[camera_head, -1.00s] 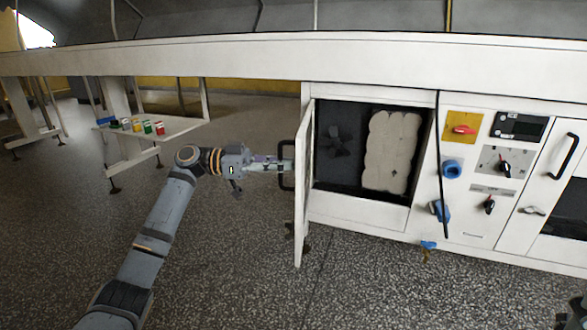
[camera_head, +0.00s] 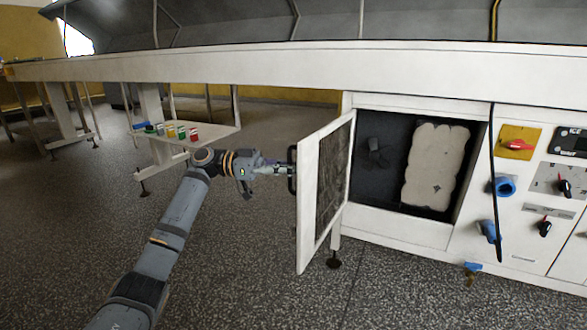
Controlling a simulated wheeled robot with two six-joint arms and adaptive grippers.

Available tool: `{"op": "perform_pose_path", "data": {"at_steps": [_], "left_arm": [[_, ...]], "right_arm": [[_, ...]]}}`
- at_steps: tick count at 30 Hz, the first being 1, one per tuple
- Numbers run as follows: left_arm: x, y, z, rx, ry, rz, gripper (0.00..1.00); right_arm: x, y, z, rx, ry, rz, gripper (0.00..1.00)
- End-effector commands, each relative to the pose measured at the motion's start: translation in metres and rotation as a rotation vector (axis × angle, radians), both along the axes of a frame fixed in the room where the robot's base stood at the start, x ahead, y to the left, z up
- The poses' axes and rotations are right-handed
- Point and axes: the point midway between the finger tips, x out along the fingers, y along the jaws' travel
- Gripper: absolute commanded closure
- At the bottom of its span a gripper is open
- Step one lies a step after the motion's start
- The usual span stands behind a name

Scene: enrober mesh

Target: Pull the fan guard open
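The fan guard (camera_head: 310,215) is a white-framed door with a dark mesh panel, hinged at the left edge of the machine opening. It stands swung wide open toward me. A dark handle (camera_head: 292,172) is on its outer face. My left gripper (camera_head: 285,169) is at this handle, coming from the left. The fingers look closed around the handle, but they are small and partly hidden by the door's edge. Inside the opening, a dark fan (camera_head: 376,152) and a pale scalloped panel (camera_head: 436,166) show. My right gripper is out of view.
A control panel with a yellow-backed red switch (camera_head: 516,144), a blue socket (camera_head: 503,186) and black knobs stands right of the opening. A shelf (camera_head: 205,135) with several coloured items stands at the back left. The long white machine beam (camera_head: 250,66) runs overhead. Floor before the door is clear.

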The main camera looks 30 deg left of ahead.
Motion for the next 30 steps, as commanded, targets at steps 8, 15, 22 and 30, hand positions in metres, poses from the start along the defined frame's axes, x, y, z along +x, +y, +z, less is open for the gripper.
{"op": "perform_pose_path", "data": {"at_steps": [8,15,22,30], "left_arm": [[-0.001,0.000,-0.002,0.005,0.004,-0.006,0.67],[-0.001,0.000,-0.001,0.003,0.002,-0.005,0.67],[-0.010,0.028,-0.002,0.004,0.006,0.000,0.67],[-0.031,0.089,-0.001,0.004,0.004,0.000,0.67]], "right_arm": [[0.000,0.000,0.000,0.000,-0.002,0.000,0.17],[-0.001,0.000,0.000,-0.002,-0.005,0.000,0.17],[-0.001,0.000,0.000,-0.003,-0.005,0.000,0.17],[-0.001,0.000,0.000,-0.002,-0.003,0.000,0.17]]}}
